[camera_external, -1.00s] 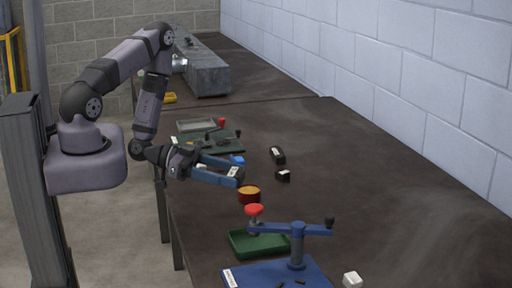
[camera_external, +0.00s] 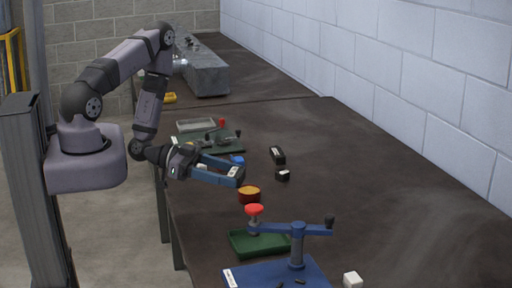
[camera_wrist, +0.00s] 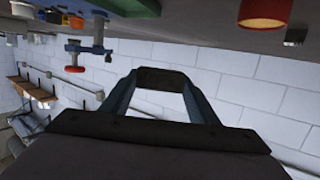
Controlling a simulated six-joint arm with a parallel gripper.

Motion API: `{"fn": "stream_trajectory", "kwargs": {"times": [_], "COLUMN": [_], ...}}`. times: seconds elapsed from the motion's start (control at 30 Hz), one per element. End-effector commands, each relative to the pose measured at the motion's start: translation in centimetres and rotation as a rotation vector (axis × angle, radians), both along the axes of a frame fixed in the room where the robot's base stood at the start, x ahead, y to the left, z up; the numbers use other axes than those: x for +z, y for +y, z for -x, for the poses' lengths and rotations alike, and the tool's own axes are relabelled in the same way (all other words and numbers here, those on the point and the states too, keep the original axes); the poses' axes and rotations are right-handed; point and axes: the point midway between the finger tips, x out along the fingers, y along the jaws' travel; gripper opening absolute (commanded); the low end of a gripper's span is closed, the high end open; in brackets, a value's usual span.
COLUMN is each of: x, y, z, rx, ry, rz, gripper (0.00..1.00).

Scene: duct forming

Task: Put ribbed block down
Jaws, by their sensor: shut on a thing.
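My gripper (camera_external: 238,175) is held out over the left side of the dark bench, with its two blue fingers closed on a small dark block (camera_wrist: 165,78). I take this to be the ribbed block; its ribs cannot be made out. In the wrist view the block spans the gap between the fingertips. In the external view a white patch shows between the fingertips, and most of the block is hidden by them. The block appears to be above the bench, not resting on it.
A red-orange round pot (camera_external: 249,194) stands just in front of my gripper. A green fixture (camera_external: 222,148) is behind; a green tray (camera_external: 258,243) and blue press (camera_external: 297,255) are in front. The bench's right side is clear.

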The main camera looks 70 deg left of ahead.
Motion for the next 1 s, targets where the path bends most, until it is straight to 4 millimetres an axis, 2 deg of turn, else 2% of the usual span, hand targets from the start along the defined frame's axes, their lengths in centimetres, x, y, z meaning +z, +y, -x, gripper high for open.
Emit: {"fn": "stream_trajectory", "kwargs": {"times": [0.13, 0.27, 0.4, 0.57, 0.7, 0.83, 1.0], "x": [0.7, 0.6, 0.1, -1.5, -2.9, -4.1, -5.4], "y": [-1.5, -4.3, -7.9, -10.5, -11.1, -10.8, -7.8], "z": [0.2, 1.3, 3.3, 5.1, 5.6, 5.5, 3.5], "rx": [-0.038, -0.100, -0.179, -0.221, -0.198, -0.142, 0.015], "ry": [0.000, 0.004, 0.006, 0.005, 0.002, 0.001, -0.004], "rz": [0.003, 0.006, 0.007, 0.005, 0.003, 0.002, -0.001], "gripper": [0.20, 0.20, 0.20, 0.20, 0.20, 0.20, 0.20]}}
